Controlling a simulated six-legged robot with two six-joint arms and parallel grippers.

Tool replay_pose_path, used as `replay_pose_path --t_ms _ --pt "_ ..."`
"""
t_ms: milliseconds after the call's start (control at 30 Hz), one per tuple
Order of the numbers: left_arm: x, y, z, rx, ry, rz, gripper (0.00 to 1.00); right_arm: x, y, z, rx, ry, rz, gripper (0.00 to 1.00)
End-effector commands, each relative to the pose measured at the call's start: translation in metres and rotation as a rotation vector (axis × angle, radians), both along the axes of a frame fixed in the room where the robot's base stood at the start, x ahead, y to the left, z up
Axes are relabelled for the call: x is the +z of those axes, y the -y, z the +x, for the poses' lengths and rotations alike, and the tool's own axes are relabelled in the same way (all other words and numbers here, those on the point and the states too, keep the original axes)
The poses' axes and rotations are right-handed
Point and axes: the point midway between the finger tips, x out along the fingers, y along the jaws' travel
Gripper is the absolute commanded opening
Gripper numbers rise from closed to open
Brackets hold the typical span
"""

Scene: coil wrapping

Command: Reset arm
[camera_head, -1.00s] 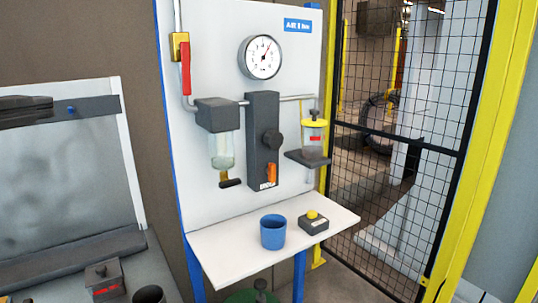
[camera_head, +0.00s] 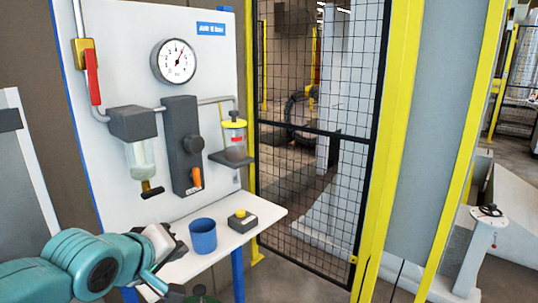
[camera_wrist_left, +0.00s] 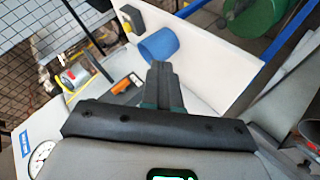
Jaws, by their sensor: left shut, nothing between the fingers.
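My left gripper (camera_head: 178,247) reaches in from the lower left of the head view, by the left part of a white shelf (camera_head: 262,218). In the left wrist view the left gripper's fingers (camera_wrist_left: 161,75) are together with nothing between them. A blue cup (camera_head: 203,238) stands on the shelf, to the right of the gripper in the head view. The cup also shows in the left wrist view (camera_wrist_left: 158,46), beyond the fingertips. My right gripper is in neither view.
A white panel (camera_head: 110,40) carries a gauge (camera_head: 173,61), a red-handled valve (camera_head: 93,76), a filter bowl (camera_head: 140,158) and a yellow-topped oiler (camera_head: 234,131). A small box with a yellow button (camera_head: 242,220) sits on the shelf. A mesh fence (camera_head: 315,130) stands to the right.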

Motion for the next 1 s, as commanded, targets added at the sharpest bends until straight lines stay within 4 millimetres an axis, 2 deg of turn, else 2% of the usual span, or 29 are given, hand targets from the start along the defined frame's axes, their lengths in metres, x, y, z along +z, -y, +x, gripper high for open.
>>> replay_pose_path --t_ms 33,67,100,167,200,267,300,367,400,467,500,600,733,833,1000 --pt "-0.046 0.010 0.006 -0.049 -0.069 0.030 0.00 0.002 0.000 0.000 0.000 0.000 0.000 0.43" --pt "-0.071 0.016 0.007 -0.081 -0.100 0.047 0.00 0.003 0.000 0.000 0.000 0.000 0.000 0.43" --pt "-0.104 0.023 0.007 -0.120 -0.144 0.064 0.00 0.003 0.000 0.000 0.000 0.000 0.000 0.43" --pt "-0.154 0.032 0.001 -0.178 -0.207 0.087 0.00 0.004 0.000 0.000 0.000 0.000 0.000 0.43" --pt "-0.187 0.038 -0.006 -0.216 -0.249 0.099 0.00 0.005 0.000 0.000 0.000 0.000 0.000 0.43" --pt "-0.235 0.045 -0.020 -0.270 -0.311 0.114 0.00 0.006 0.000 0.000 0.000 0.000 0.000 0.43" --pt "-0.266 0.049 -0.033 -0.305 -0.353 0.121 0.00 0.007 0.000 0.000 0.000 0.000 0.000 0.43" --pt "-0.311 0.054 -0.057 -0.356 -0.416 0.128 0.00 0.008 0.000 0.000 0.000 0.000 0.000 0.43" --pt "-0.338 0.057 -0.076 -0.388 -0.457 0.132 0.00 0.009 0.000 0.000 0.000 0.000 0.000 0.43" --pt "-0.375 0.061 -0.107 -0.434 -0.517 0.136 0.00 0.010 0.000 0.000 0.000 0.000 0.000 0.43" --pt "-0.396 0.063 -0.129 -0.464 -0.555 0.138 0.00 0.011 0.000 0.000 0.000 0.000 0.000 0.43" --pt "-0.434 0.068 -0.180 -0.529 -0.634 0.144 0.00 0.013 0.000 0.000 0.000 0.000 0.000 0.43" --pt "-0.459 0.071 -0.227 -0.588 -0.697 0.150 0.00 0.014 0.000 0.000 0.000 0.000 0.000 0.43" --pt "-0.466 0.072 -0.243 -0.609 -0.718 0.154 0.00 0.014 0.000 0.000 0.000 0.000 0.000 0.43" --pt "-0.467 0.072 -0.246 -0.615 -0.719 0.157 0.00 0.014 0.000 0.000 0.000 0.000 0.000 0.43"
